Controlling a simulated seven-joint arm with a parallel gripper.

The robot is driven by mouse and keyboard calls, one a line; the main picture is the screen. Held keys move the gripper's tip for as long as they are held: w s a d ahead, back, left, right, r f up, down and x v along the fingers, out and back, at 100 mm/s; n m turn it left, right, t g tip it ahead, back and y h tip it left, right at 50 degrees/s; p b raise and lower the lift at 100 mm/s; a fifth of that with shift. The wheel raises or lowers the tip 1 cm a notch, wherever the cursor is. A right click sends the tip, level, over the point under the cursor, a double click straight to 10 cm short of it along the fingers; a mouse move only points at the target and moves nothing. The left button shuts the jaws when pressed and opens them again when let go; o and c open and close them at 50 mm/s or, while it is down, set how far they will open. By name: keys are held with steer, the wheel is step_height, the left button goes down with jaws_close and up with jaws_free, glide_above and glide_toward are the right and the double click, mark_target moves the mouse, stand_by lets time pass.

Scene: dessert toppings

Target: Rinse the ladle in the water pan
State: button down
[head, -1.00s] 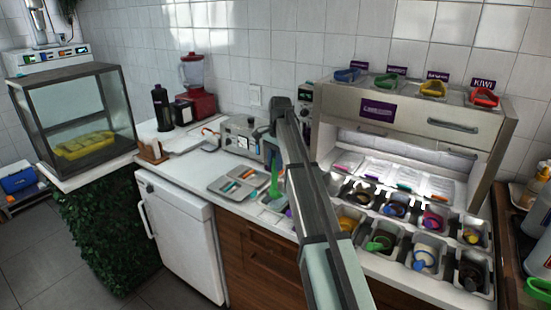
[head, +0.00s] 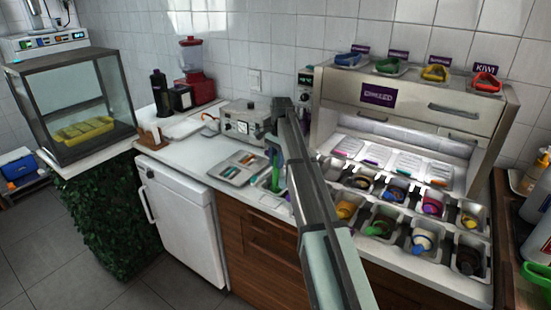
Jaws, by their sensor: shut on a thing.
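My gripper (head: 271,145), seen small and partly behind my own arm in the head view, is shut on the green ladle (head: 275,172). The ladle hangs roughly upright with its lower end down. That end is at a small metal pan (head: 268,196) set in the counter, left of the topping bins. My arm covers part of this pan. I cannot tell whether the ladle's end is under water or just above it.
A metal tray with colored utensils (head: 239,168) lies left of the ladle. A metal appliance (head: 238,122) stands behind. Topping bins (head: 424,240) with colored ladles fill the counter to the right, below a steel cabinet (head: 405,100). A blender (head: 193,68) stands farther left.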

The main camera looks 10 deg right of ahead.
steer(key=shift+w+d, duration=0.7)
steer(key=shift+d, duration=0.3)
steer(key=shift+w+d, duration=0.65)
steer(key=shift+d, duration=0.35)
steer(key=shift+s+a, duration=0.8)
steer(key=shift+a, duration=0.35)
steer(key=shift+s+a, duration=0.8)
steer(key=shift+a, duration=0.35)
steer(key=shift+w+d, duration=1.75)
steer(key=shift+d, duration=0.7)
steer(key=s+a, duration=0.1)
steer(key=a, duration=0.1)
steer(key=s+a, duration=0.2)
steer(key=shift+s+a, duration=0.2)
steer(key=shift+a, duration=0.15)
steer(key=shift+w+d, duration=0.8)
steer(key=shift+d, duration=0.35)
steer(key=shift+w+d, duration=0.8)
steer(key=shift+d, duration=0.3)
steer(key=shift+r, duration=0.1)
